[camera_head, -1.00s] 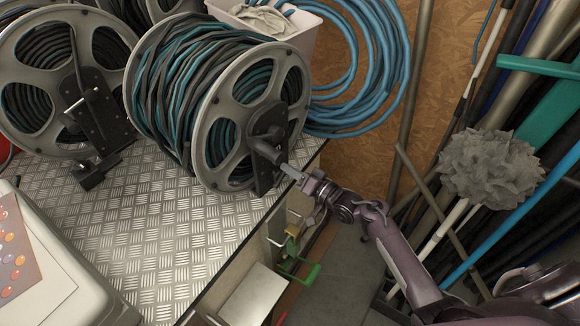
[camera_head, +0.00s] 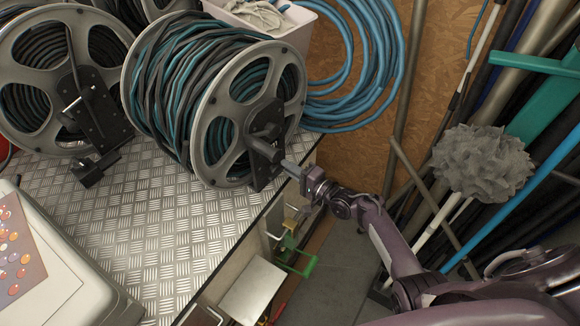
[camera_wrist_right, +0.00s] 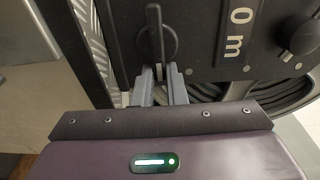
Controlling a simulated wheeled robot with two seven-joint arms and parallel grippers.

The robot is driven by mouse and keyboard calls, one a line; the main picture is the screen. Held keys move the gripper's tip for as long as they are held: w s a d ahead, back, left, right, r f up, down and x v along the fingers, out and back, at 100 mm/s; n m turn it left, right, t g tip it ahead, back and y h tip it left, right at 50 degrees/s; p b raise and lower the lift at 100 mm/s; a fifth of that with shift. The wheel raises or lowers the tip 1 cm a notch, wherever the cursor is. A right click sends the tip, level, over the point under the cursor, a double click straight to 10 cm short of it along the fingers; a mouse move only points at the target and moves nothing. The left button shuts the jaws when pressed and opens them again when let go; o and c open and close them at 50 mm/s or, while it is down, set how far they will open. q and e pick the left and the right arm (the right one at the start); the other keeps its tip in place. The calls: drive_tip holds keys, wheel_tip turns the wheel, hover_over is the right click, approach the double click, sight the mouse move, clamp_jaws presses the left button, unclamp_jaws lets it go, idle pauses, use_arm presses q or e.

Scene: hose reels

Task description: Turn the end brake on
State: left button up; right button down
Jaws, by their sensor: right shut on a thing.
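The hose reel (camera_head: 222,138) with dark and teal hose stands at the right edge of the metal-topped bench, its grey spoked flange facing right. A black end panel with a hub and handle (camera_head: 264,150) is on that flange. In the right wrist view, a black end brake lever (camera_wrist_right: 155,32) with a round pivot stands on the dark panel beside the "0 m" marking. My right gripper (camera_head: 288,167) is at this panel, its two grey fingers shut around the lower end of the lever; the fingers (camera_wrist_right: 160,80) partly hide that end. My left gripper is not in view.
A second hose reel (camera_head: 52,80) stands at the left. A white bin (camera_head: 290,30) and a blue hose coil (camera_head: 360,70) are behind. A grey mop head (camera_head: 483,160) and several poles lean at the right, close to my right arm. Bare bench top (camera_head: 140,215) lies in front.

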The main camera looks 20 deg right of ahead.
drive_tip(key=shift+s+a+f, duration=0.3)
drive_tip(key=shift+f, duration=0.15)
drive_tip(key=c, duration=1.5)
unclamp_jaws()
drive_tip(key=shift+o, duration=0.2)
drive_tip(key=shift+r, duration=0.25)
drive_tip(key=shift+w, duration=0.1)
drive_tip(key=shift+d, duration=0.1)
drive_tip(key=v, duration=0.7)
drive_tip(key=shift+s+d, duration=0.2)
drive_tip(key=shift+s, duration=0.15)
